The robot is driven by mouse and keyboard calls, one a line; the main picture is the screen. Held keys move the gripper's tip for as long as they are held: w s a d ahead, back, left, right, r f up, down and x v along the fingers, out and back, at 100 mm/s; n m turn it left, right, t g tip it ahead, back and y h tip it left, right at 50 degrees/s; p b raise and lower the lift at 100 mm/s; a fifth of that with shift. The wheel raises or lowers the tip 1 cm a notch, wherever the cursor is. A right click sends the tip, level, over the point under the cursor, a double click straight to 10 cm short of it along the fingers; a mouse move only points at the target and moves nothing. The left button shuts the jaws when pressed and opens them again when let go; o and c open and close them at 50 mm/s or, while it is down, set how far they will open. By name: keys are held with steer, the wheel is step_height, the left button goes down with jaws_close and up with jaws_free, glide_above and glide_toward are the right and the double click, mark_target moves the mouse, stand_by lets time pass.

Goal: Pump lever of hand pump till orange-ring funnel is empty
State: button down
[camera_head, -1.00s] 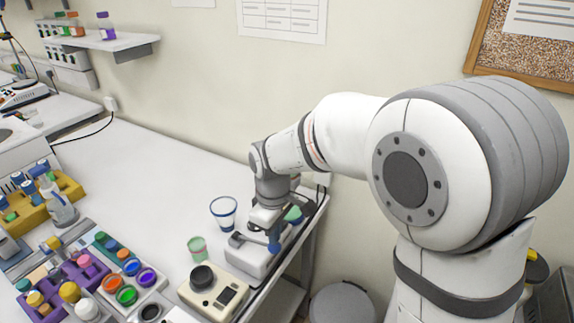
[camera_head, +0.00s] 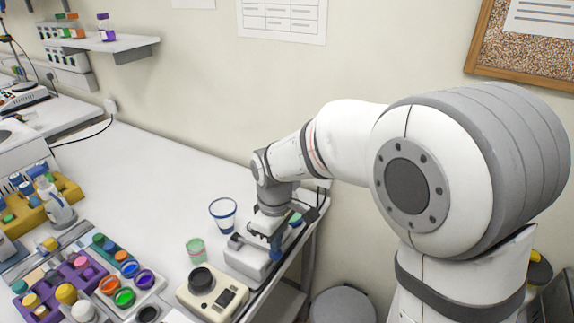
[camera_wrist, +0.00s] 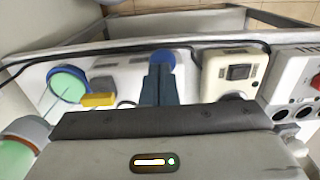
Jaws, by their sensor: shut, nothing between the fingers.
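The hand pump (camera_head: 250,262) is a white block near the right end of the bench in the head view. My gripper (camera_head: 275,246) is at the pump and partly covers it. In the wrist view the fingers (camera_wrist: 158,88) are shut and empty, beside the lever's blue knob (camera_wrist: 163,57); contact cannot be told. A round vessel with a dull orange-brown rim and green contents (camera_wrist: 20,145) is cut off at the lower left; it may be the orange-ring funnel. A blue-ringed green vessel (camera_wrist: 68,86) sits above it.
A blue-rimmed clear cup (camera_head: 223,213) and a green cup (camera_head: 196,250) stand left of the pump. A cream instrument (camera_head: 212,294) is in front. Racks of coloured vials (camera_head: 125,283) fill the lower left.

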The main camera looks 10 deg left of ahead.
steer(key=shift+d+f+b, duration=0.1)
steer(key=shift+f+b, duration=0.35)
steer(key=shift+f, duration=0.35)
step_height(320, 180, up, 8)
steer(key=a+p, duration=0.2)
steer(key=p, duration=0.4)
steer(key=shift+w, duration=0.35)
stand_by(1.0)
step_height(320, 180, up, 6)
steer(key=p, duration=0.4)
